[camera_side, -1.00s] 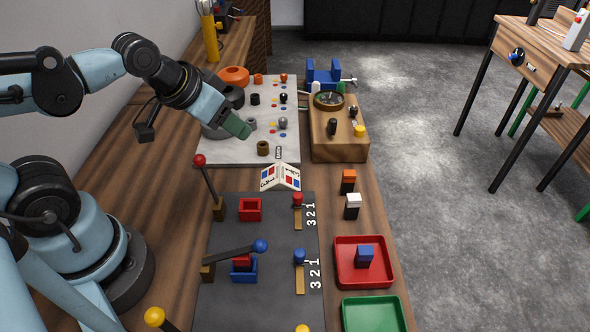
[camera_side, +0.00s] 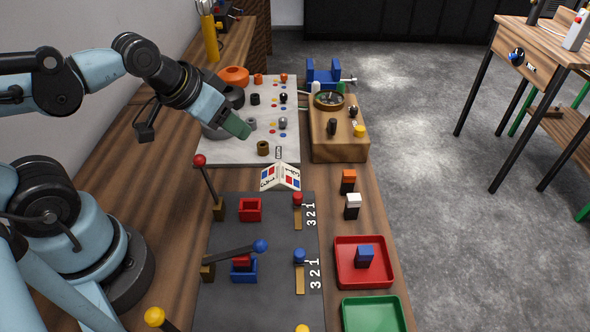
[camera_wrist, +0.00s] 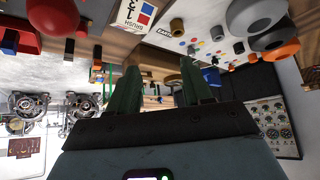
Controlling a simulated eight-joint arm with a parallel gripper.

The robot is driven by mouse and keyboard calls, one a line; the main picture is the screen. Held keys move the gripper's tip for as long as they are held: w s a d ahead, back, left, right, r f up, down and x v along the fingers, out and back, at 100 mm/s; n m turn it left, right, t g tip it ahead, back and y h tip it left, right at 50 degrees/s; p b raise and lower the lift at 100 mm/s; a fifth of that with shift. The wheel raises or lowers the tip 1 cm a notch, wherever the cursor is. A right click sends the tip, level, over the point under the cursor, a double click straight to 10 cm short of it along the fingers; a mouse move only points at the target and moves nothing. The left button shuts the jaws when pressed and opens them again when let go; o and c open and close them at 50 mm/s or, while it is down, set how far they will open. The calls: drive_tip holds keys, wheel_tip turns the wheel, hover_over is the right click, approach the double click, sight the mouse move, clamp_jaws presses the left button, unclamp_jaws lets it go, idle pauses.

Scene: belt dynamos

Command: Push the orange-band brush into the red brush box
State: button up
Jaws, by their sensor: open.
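The orange-band brush (camera_side: 348,181) is a dark block with an orange top. It stands upright on the wooden bench, right of the dark mat. The red brush box (camera_side: 250,209) is an open red holder on the mat, and it looks empty. A lever with a red ball (camera_side: 199,160) stands raised behind its left side. My gripper (camera_side: 243,128) hangs over the pale board, far up and left of the brush and clear of it. In the wrist view its two green fingers (camera_wrist: 158,92) stand apart with nothing between them.
A white-topped brush (camera_side: 352,207) stands just in front of the orange one. A red tray (camera_side: 343,281) holds a blue block. The blue brush box (camera_side: 244,273) has a red block in it under a lowered blue-ball lever (camera_side: 260,246). A folded card (camera_side: 280,177) stands behind the mat.

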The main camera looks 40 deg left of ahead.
drive_tip(key=shift+w, duration=0.1)
drive_tip(key=m+g+h, duration=0.1)
drive_tip(key=m+g, duration=0.5)
drive_tip(key=m, duration=0.3)
hover_over(350, 173)
drive_tip(key=a, duration=0.1)
drive_tip(key=f, duration=0.9)
drive_tip(key=d+f, duration=0.1)
drive_tip(key=f, duration=0.3)
drive_tip(key=shift+w+f, duration=0.1)
drive_tip(key=shift+f, duration=0.05)
clamp_jaws()
drive_tip(key=shift+c, duration=1.3)
unclamp_jaws()
drive_tip(key=shift+r, duration=0.75)
